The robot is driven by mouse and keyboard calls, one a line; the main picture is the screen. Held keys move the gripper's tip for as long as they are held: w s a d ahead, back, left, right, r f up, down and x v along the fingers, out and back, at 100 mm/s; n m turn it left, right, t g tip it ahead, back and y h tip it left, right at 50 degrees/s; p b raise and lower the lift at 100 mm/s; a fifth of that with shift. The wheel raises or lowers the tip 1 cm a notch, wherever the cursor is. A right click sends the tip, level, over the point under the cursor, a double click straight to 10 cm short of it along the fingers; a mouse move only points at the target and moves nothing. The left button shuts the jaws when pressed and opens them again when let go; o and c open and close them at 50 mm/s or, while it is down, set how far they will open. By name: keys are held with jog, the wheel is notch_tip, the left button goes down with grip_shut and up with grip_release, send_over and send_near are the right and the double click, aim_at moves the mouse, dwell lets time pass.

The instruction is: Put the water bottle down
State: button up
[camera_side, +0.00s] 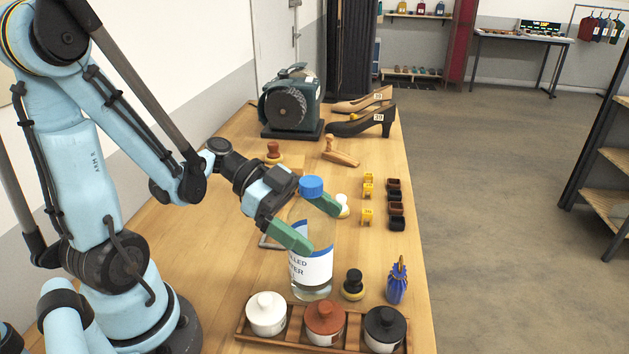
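The water bottle (311,268) is clear with a blue cap and a white and blue label. It stands upright, behind the jar tray, and its base appears at or very near the tabletop; I cannot tell whether it touches. My gripper (308,222) reaches it from the left, with one green finger across the front of the bottle and the other at its far side near the shoulder. The fingers look closed around the bottle. The far finger's contact is partly hidden behind the bottle.
A wooden tray (244,335) with white, brown and black jars is close in front. A black-knobbed dauber (353,284) and a blue tasselled item (397,282) stand right of the bottle. Small yellow and dark blocks (394,197), shoes (362,122) and a brush machine (291,102) are farther back.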

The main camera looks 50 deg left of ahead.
jog(key=v, duration=0.7)
jog(key=shift+a+r, duration=0.25)
jog(key=shift+s, duration=0.1)
jog(key=x, duration=0.7)
jog(key=shift+d+f, duration=0.15)
jog(key=shift+d, duration=0.1)
jog(key=shift+r, duration=0.45)
jog(key=shift+f, duration=0.1)
